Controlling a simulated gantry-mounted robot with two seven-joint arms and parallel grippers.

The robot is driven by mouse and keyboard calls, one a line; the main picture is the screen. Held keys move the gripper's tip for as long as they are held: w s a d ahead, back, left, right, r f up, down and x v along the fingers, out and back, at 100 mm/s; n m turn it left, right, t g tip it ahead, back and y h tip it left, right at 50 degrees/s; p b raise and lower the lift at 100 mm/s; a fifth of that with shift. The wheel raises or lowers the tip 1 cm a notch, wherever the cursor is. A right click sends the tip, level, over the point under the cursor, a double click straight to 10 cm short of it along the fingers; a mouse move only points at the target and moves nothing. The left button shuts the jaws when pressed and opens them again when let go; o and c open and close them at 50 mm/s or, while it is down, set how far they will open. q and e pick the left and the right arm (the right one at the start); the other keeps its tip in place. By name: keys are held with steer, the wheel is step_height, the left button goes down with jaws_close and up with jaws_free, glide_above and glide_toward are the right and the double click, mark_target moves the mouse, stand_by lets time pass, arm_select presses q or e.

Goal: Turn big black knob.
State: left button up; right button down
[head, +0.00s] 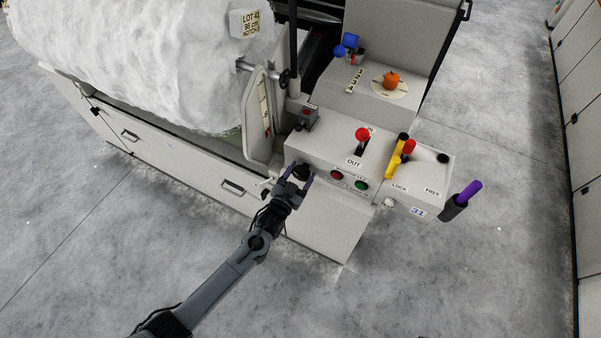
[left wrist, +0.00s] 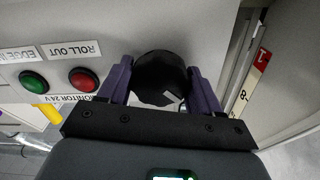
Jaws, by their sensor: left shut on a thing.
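The big black knob (head: 301,171) sits on the front face of the light grey control box, at its left end. My left gripper (head: 297,182) is at the knob, with one purple finger on each side of it. In the left wrist view the round black knob (left wrist: 160,75) lies between the two purple fingers of the left gripper (left wrist: 162,88), which are shut on it. A small pale mark shows on the knob near its lower edge there. My right gripper is not in view.
Red (head: 337,175) and green (head: 361,185) buttons sit right of the knob. A red-topped lever (head: 362,135), a yellow lever (head: 397,158) and a purple handle (head: 466,193) stand farther right. A large white roll (head: 150,60) lies at upper left. Floor in front is clear.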

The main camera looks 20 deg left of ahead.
arm_select(q)
steer(key=m, duration=0.1)
steer(key=m+p, duration=0.1)
steer(key=m, duration=0.1)
steer(key=shift+r, duration=0.25)
steer(key=shift+w+d+m+p, duration=0.15)
steer(key=shift+m+p, duration=0.3)
steer(key=shift+m, duration=1.05)
steer(key=shift+r, duration=0.1)
steer(key=o, duration=1)
steer(key=shift+f, duration=0.2)
steer(key=shift+s, duration=0.2)
steer(key=shift+s+a+p, duration=0.2)
steer(key=shift+s+p, duration=0.15)
steer(key=shift+s, duration=1.4)
steer(key=shift+s+a+p, duration=0.2)
steer(key=shift+s+p, duration=0.2)
steer(key=shift+s, duration=1.4)
steer(key=shift+s+a+p, duration=0.2)
steer(key=shift+s+p, duration=0.15)
steer(key=shift+s, duration=1.4)
